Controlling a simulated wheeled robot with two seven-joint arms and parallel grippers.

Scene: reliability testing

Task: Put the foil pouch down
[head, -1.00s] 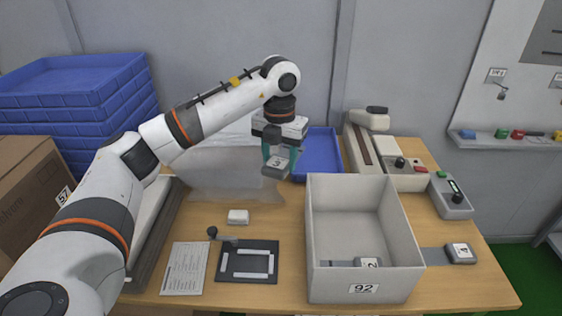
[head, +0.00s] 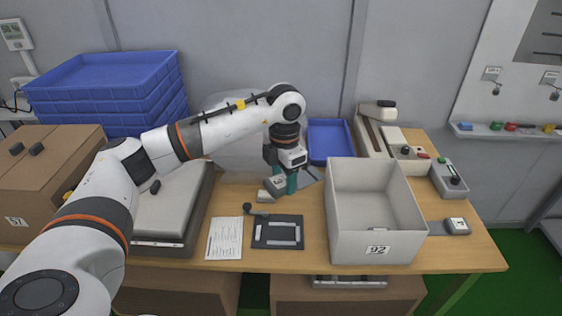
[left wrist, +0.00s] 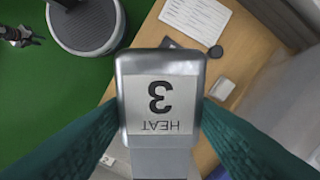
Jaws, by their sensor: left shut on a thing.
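The silver-grey foil pouch (head: 274,184), labelled HEAT 3, is held by my left gripper (head: 284,183). In the left wrist view the pouch (left wrist: 160,98) sits between the two teal fingers, label facing the camera. In the head view it appears just above and behind the small white block (head: 264,196); I cannot tell whether it touches anything. At the top left of the left wrist view, a dark part that looks like my right gripper (left wrist: 18,36) shows, too small to read its jaws.
A black tray (head: 277,243) and a paper sheet (head: 225,238) lie in front. A blue tray (head: 330,140) is behind. Bare wood shows between tray and box.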

